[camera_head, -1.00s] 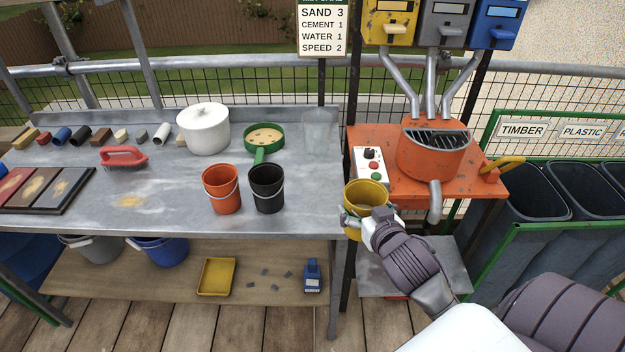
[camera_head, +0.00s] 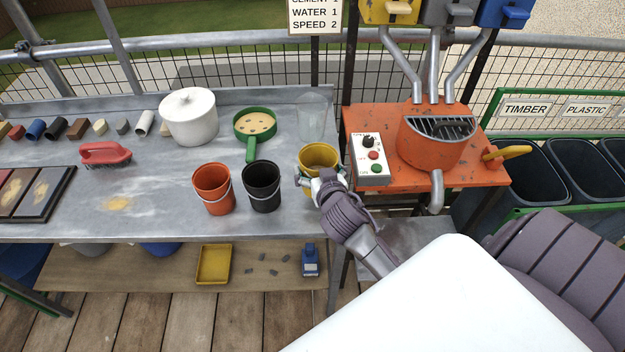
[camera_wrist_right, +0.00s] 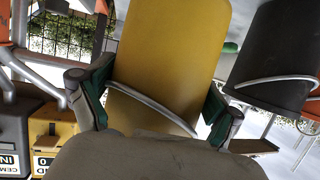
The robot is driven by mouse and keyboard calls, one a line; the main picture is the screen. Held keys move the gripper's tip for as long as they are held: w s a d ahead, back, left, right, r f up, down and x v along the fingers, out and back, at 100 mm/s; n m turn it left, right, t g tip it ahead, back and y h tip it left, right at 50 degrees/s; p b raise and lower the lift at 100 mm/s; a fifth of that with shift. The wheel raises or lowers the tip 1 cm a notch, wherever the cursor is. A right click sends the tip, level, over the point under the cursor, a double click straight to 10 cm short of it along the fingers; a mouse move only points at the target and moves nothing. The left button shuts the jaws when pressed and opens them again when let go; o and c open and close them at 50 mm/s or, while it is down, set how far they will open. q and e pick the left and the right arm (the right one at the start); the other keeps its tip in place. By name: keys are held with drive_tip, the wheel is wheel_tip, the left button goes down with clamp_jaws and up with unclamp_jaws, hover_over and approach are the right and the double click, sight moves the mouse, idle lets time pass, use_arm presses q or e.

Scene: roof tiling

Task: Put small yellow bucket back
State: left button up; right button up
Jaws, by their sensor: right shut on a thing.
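The small yellow bucket (camera_head: 318,157) is upright at the right end of the metal bench, to the right of the black bucket. My right gripper (camera_head: 320,183) is shut on it from the front right. In the right wrist view the yellow bucket (camera_wrist_right: 170,55) sits between the two green-padded fingers (camera_wrist_right: 155,100), with its wire handle across its side. Whether its base touches the bench top is hidden by the gripper. My left gripper is not in view.
An orange bucket (camera_head: 213,188) and a black bucket (camera_head: 262,187) stand side by side on the bench (camera_head: 165,205). A clear container (camera_head: 311,118) and a green sieve (camera_head: 254,125) are behind. The orange mixer (camera_head: 436,135) with its control box (camera_head: 370,160) stands to the right.

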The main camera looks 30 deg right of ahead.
drive_tip(key=shift+w+a+f, duration=0.3)
drive_tip(key=shift+w+a, duration=0.15)
drive_tip(key=shift+a, duration=0.05)
wheel_tip(320, 180, down, 4)
drive_tip(key=shift+f, duration=0.1)
drive_tip(key=o, duration=1.2)
drive_tip(key=shift+f, duration=0.15)
